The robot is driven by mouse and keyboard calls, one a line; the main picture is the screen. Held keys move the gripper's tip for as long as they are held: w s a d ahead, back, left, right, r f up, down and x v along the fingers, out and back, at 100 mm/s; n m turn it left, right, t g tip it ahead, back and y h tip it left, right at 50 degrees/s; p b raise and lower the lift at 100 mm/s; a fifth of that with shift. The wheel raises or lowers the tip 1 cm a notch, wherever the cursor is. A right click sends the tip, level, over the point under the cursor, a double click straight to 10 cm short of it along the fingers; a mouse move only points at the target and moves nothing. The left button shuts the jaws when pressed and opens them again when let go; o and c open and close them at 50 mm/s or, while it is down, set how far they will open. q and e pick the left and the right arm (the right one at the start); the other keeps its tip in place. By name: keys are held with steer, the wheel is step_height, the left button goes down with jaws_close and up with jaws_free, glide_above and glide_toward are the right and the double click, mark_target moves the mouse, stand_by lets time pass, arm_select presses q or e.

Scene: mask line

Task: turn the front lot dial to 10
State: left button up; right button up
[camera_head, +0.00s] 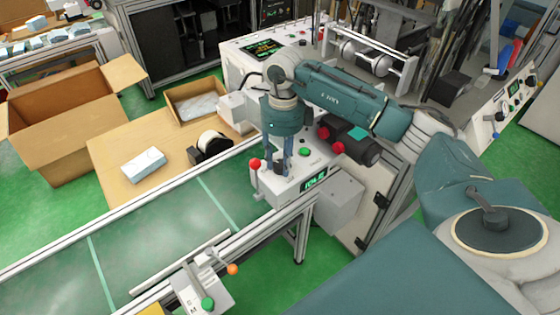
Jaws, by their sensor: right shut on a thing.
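My right gripper (279,163) reaches down from above onto a white control box (283,187) at the belt's near side. Its fingers are shut on a dark dial (279,168) on top of the box, which they partly hide. The dial's pointer and marks cannot be made out. A small display with green characters (315,181) is on the box's front face; its reading is too small to tell for sure. My left gripper is not in view.
A red-knobbed lever (255,164) stands just left of the dial, and a green button (304,152) sits to its right. A green conveyor belt (150,240) runs to the lower left. Beyond it are a small white-blue pack (144,164) and cardboard boxes (65,125).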

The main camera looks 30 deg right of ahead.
steer(key=shift+s+d+m, duration=0.1)
steer(key=shift+m, duration=1.2)
steer(key=shift+f, duration=0.1)
steer(key=o, duration=1.2)
steer(key=shift+s, duration=0.1)
steer(key=shift+c, duration=0.2)
steer(key=shift+r, duration=0.4)
step_height(320, 180, up, 11)
steer(key=shift+d+r, duration=0.15)
steer(key=shift+d, duration=0.2)
